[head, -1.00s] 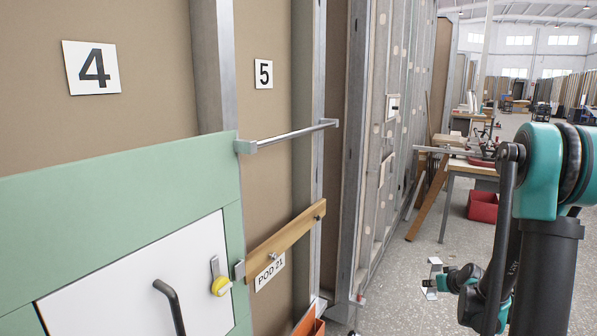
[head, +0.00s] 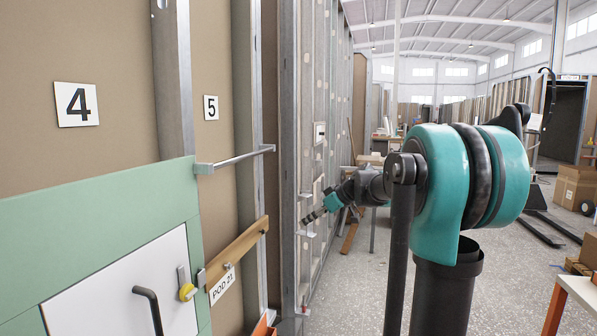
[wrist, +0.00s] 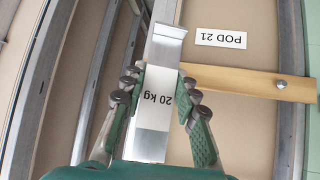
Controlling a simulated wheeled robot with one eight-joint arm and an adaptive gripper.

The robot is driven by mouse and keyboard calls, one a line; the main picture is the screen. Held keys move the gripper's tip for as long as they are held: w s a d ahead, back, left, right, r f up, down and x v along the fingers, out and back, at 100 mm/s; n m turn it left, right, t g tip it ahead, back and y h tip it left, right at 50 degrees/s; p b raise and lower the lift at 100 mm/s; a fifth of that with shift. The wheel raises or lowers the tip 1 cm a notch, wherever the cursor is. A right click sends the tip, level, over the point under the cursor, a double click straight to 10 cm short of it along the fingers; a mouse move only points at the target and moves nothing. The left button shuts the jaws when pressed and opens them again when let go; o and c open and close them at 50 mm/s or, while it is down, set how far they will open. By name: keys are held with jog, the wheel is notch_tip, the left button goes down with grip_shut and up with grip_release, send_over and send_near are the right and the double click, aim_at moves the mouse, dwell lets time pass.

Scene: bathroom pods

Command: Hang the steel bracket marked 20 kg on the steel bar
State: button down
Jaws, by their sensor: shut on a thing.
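The steel bar (head: 238,159) runs level across bay 5, between a bracket on the green panel's top corner and a stud. The held bracket appears apart from the bar, to its right and lower in the picture. I cannot make out the bar in the wrist view.
A wooden rail (head: 238,251) with a POD 21 label (head: 222,286) crosses below the bar; it also shows in the wrist view (wrist: 250,82). The green panel (head: 90,215) with a white door (head: 125,285) stands left.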

jog(key=s+a+r+n+g, duration=0.1)
jog(key=s+a+r, duration=0.1)
jog(key=s+r, duration=0.3)
jog(key=s+a+r+n+g+y, duration=0.1)
jog(key=s+r, duration=0.4)
jog(key=r, duration=0.8)
jog(key=shift+s+a+r+n+g+y, duration=0.3)
jog(key=shift+s+a+r+n+g, duration=0.1)
jog(key=shift+a+n, duration=0.4)
jog(key=shift+d, duration=0.2)
jog(key=w+a+f, duration=0.1)
jog(key=w+a, duration=0.1)
jog(key=a, duration=0.4)
jog(key=w+a+f, duration=0.1)
jog(key=w+a, duration=0.1)
jog(key=a, duration=0.5)
jog(key=shift+w+f, duration=0.4)
jog(key=shift+a, duration=0.1)
